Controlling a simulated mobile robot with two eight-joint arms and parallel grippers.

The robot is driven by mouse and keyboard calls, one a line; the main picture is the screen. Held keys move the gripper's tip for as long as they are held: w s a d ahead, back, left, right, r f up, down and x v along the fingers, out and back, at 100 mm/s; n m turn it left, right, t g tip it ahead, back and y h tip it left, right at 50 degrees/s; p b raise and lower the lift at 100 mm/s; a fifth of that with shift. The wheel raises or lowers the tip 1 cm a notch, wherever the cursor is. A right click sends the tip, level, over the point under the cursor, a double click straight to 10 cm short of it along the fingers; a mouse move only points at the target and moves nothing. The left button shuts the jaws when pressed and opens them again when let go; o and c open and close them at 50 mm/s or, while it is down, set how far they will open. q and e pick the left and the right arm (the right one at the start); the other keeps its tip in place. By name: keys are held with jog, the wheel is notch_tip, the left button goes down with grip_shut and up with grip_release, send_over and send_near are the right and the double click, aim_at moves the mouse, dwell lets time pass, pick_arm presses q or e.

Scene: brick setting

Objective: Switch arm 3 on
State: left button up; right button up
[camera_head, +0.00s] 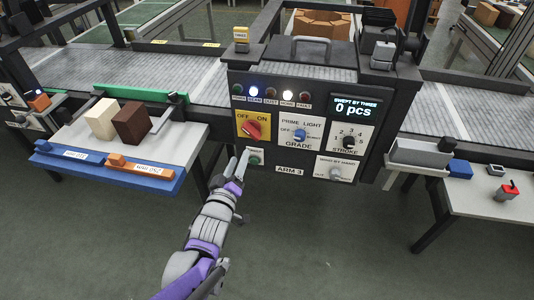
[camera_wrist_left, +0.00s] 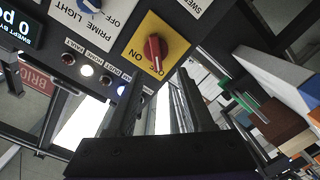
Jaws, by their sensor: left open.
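The ARM 3 control panel (camera_head: 291,169) faces me in the middle of the head view. Its red rotary knob (camera_head: 253,129) sits on a yellow plate marked OFF and ON. My right gripper is not in view.
A lamp row (camera_head: 270,93) shows two lit lamps, and the display (camera_head: 354,107) reads 0 pcs. A GRADE knob (camera_head: 299,136) and STROKE knob (camera_head: 348,142) sit close right of the red knob. A side table (camera_head: 180,145) at left holds cream and brown blocks.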

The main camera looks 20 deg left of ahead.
aim_at(250, 135)
pick_arm(q)
jog(key=shift+t, duration=0.3)
jog(key=b+x, duration=0.1)
jog(key=x, duration=0.9)
jog(key=shift+w+d+f, duration=0.1)
jog(key=shift+w, duration=0.3)
grip_shut()
